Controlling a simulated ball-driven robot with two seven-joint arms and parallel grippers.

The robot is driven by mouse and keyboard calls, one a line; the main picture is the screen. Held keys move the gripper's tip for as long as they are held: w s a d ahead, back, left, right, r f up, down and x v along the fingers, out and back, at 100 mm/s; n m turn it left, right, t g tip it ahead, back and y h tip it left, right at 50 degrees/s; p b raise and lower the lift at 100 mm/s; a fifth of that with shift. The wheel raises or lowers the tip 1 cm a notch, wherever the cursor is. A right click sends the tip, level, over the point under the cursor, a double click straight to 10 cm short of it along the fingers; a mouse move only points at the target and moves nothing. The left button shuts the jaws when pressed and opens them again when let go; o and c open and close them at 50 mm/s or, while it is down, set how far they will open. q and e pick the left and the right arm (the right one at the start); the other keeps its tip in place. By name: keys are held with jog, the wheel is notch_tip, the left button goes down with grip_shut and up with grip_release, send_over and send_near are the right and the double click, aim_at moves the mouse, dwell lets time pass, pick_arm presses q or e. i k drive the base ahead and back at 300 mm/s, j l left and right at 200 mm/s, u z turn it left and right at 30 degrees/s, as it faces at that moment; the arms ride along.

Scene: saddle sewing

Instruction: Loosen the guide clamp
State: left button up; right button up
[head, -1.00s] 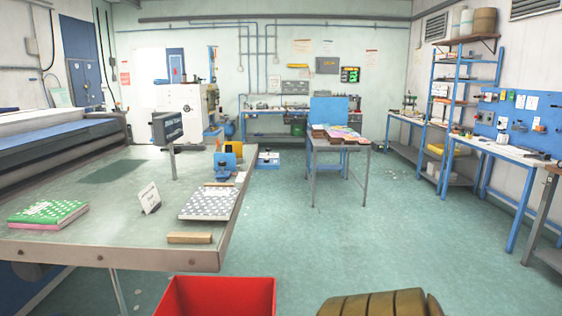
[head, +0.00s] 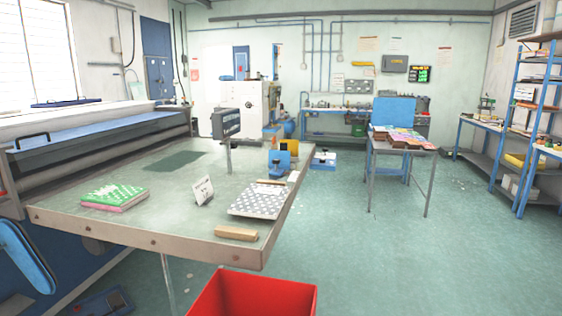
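A small blue device with an orange part (head: 280,162) stands at the right edge of the grey worktable (head: 165,205); it may be the guide clamp, but it is too small to tell whether it is tight or loose. A dotted booklet (head: 258,202) lies in front of it. A wooden block (head: 236,234) lies near the table's front right corner. A green-covered booklet stack (head: 115,195) lies at the left, and a small white card (head: 203,191) stands between. Neither of my grippers is in view.
A red bin (head: 252,295) stands on the floor before the table's front right corner. A second table (head: 402,148) with stacked printed sheets stands farther back. A blue shelf rack (head: 532,120) is at the right.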

aim_at(276, 162)
jog(key=i+l, duration=0.1)
jog(key=l, duration=0.3)
jog(key=i+l, duration=0.1)
jog(key=l, duration=0.3)
jog(key=i+l, duration=0.15)
jog(key=l, duration=0.25)
jog(key=i+l, duration=0.1)
jog(key=l, duration=0.3)
jog(key=i+l+u, duration=0.1)
jog(key=l, duration=0.3)
